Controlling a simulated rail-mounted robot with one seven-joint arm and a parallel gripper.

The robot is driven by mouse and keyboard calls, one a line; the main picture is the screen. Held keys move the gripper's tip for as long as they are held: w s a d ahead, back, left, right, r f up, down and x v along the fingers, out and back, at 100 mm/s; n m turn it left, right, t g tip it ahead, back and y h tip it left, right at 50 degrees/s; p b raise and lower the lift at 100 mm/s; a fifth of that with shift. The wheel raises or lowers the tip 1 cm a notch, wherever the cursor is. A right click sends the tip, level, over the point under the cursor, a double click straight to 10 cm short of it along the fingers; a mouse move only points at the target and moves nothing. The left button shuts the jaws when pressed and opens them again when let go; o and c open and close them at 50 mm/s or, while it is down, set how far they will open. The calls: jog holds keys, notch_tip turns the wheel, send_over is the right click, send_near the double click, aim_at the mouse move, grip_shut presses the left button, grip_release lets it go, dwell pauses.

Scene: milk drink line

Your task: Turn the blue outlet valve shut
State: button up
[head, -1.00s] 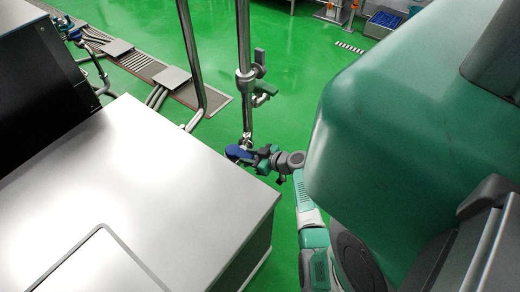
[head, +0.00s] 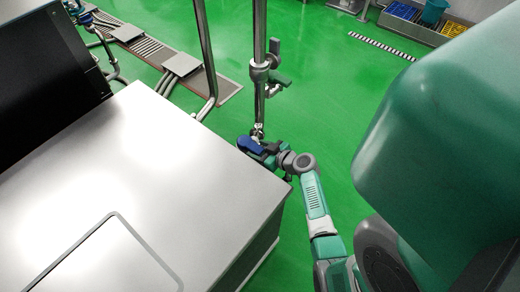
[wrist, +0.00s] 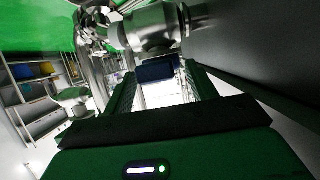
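The blue valve handle (head: 247,144) sits low on the upright steel pipe, beside the near corner of the steel cabinet. In the wrist view the handle's dark blue end (wrist: 156,72) lies between my two fingertips, below a steel valve body (wrist: 150,32). My gripper (head: 264,149) reaches it from the right. In the wrist view my gripper (wrist: 158,84) has its fingers spread to either side of the handle, with what looks like a narrow gap at each side. The far part of the handle is hidden.
The steel cabinet (head: 130,190) fills the left and stands close to my gripper. The upright pipe (head: 259,40) carries another valve with grey handles (head: 277,80) higher up. A second pipe (head: 206,60) runs to its left. Green floor (head: 330,90) is clear to the right.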

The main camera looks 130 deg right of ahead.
jog(key=p+v, duration=0.2)
jog(key=v, duration=0.5)
jog(key=shift+a, duration=0.4)
jog(key=shift+s+r, duration=0.1)
jog(key=shift+r, duration=0.05)
